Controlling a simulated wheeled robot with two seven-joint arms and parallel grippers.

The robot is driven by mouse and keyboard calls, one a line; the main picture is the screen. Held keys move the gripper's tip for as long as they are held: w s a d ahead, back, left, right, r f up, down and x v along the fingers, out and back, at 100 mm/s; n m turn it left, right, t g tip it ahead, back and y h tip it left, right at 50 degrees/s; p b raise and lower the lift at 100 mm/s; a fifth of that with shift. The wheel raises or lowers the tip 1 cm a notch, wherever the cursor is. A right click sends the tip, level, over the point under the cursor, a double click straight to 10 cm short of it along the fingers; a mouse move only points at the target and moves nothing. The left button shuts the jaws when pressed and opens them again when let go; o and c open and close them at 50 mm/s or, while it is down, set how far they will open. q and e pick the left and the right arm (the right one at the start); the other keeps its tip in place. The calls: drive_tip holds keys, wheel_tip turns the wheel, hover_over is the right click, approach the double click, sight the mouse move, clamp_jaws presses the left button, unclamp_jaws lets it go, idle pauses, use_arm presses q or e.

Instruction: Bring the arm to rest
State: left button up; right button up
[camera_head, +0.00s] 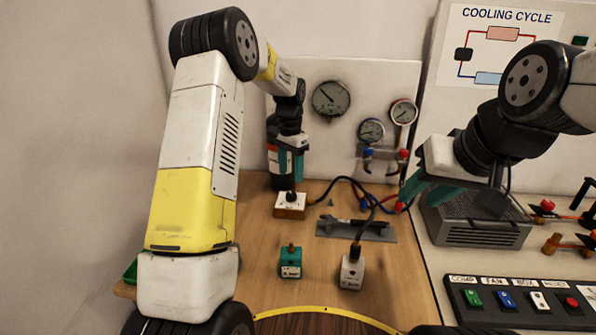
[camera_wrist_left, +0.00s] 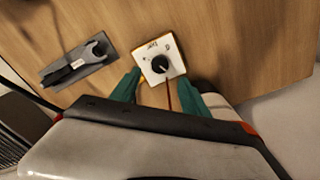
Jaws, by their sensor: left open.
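My left arm reaches in from the left in the head view. In the left wrist view the open teal fingers (camera_wrist_left: 164,80) appear on either side of the knob box (camera_wrist_left: 151,72), with nothing held. I cannot tell how high they are above it. My right gripper (camera_head: 425,188) hangs at the right, near the hoses and the grey perforated box; whether its jaws are open is unclear.
A grey mat with a dark tool (camera_head: 385,233), a green box (camera_head: 290,270) and a white box with a cable (camera_head: 350,277) are on the wooden table. A gauge board (camera_head: 300,75) stands behind. The perforated box (camera_head: 480,235), a switch panel (camera_head: 500,312) and valves are right.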

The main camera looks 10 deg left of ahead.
use_arm(q)
drive_tip(key=s+a+r+n+t+h, duration=0.1)
drive_tip(key=s+r+n+t, duration=0.2)
drive_tip(key=s+r, duration=1.1)
drive_tip(key=s+r+n+t, duration=0.1)
drive_tip(key=s+n, duration=0.1)
drive_tip(key=s, duration=0.8)
drive_tip(key=s+r+n+t+h, duration=0.1)
drive_tip(key=s+r+n+t, duration=0.1)
drive_tip(key=s, duration=0.8)
drive_tip(key=shift+r, duration=0.25)
drive_tip(key=shift+d, duration=0.1)
idle(1.9)
